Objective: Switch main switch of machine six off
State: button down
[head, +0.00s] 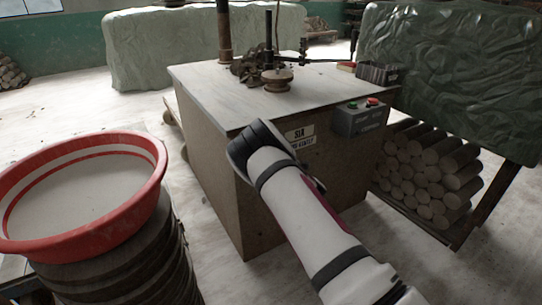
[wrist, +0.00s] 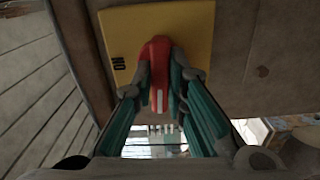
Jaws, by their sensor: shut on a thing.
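A red switch handle (wrist: 160,52) sits on a yellow plate (wrist: 197,28) in the wrist view. The plate is on a brown panel and has a small dark marking on its left. My gripper (wrist: 163,82) is shut on the red handle, one finger on each side. In the head view my arm reaches to a brown cabinet machine (head: 215,165) with a pale top. My gripper, the red handle and the yellow plate are hidden there. A label (head: 300,134) on the cabinet is only partly readable; I cannot make out a six.
A grey box (head: 360,119) with green and red buttons is on the cabinet's right face. A red-rimmed basin (head: 155,150) stands at the left front, near my arm. Stacked clay rolls (head: 430,170) lie at right. Sheet-covered stacks (head: 200,45) stand behind.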

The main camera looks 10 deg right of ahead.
jog(key=shift+n, duration=0.6)
jog(key=c, duration=1.6)
grip_release()
jog(key=v, duration=1.2)
